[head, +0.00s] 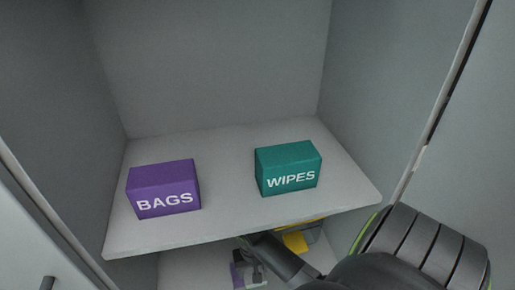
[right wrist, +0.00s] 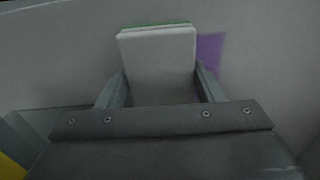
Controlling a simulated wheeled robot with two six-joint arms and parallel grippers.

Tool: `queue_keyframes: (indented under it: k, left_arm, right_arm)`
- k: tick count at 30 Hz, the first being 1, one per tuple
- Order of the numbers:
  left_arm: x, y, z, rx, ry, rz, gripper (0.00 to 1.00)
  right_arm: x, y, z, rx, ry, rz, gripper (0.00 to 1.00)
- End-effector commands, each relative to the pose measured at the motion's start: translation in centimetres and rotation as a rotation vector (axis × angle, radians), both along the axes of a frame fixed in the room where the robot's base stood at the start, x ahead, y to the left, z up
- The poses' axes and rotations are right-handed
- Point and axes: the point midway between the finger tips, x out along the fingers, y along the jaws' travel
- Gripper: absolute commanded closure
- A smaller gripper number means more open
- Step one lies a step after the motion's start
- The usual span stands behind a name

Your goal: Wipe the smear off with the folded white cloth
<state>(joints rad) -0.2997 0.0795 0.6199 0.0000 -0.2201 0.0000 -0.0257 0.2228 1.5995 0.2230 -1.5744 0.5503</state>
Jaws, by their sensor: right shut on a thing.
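The folded white cloth (right wrist: 158,62), with a green edge along its top, is between the two fingers of my right gripper (right wrist: 160,85), which is shut on it. A flat purple patch, seemingly the smear (right wrist: 210,52), shows right beside the cloth on a pale grey surface; the cloth may hide part of it. In the head view my right gripper (head: 254,270) is low, below the shelf, with purple (head: 237,274) at its left. I cannot tell whether the cloth touches the surface. My left gripper is not in view.
A shelf (head: 225,222) spans the cabinet above my right gripper. On it stand a purple BAGS box (head: 163,188) and a teal WIPES box (head: 288,168). A yellow thing (head: 295,243) lies below the shelf, right of the gripper. Cabinet walls close both sides.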

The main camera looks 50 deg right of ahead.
Motion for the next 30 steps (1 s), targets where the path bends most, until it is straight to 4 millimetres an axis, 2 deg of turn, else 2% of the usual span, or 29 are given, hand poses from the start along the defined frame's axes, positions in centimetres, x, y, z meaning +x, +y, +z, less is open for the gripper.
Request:
queue_keyframes:
  k: [9,17,30]
  left_arm:
    - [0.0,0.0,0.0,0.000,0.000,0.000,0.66]
    - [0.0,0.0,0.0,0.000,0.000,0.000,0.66]
    - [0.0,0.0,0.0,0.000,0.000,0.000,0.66]
  right_arm:
    - [1.4,2.5,0.1,0.004,0.000,0.001,0.57]
    - [1.9,3.2,0.2,0.002,0.000,0.000,0.57]
    - [3.7,6.1,-0.1,0.002,0.000,0.000,0.57]
